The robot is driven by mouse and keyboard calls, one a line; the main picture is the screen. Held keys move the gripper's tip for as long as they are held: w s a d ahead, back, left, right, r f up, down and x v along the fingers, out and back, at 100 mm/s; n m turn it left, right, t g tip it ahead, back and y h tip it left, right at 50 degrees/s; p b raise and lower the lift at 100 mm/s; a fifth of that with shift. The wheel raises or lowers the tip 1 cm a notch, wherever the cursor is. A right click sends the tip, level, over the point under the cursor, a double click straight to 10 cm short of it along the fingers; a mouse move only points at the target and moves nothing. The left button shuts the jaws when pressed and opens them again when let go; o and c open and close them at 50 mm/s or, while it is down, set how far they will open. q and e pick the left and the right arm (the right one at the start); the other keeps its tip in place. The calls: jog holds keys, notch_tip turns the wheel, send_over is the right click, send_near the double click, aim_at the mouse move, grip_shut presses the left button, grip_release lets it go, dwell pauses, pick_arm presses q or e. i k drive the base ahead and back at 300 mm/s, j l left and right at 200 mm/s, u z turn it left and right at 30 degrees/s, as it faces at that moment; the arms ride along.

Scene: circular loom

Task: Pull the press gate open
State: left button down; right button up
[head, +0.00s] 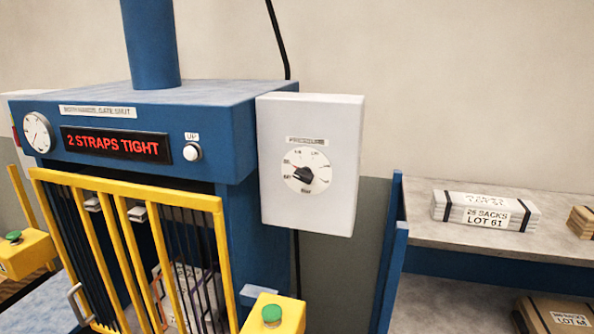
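The press gate (224,265) is a yellow frame with dark vertical bars across the front of the blue press (215,130). It looks closed, though its lower part is cut off by the picture's bottom edge. A pale bent handle (76,303) shows at the gate's lower left. Behind the bars is a pale, strapped bundle (190,290) with print on it, partly hidden. Neither of my grippers is in view.
A red-lit display (117,145) reads "2 STRAPS TIGHT". Yellow boxes with green buttons flank the gate at left (28,258) and right (288,318). A white dial box (335,150) hangs right. A shelf (425,235) holds a sack bundle (485,213).

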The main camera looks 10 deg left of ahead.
aim_at(151, 195)
jog(key=u, duration=1.45)
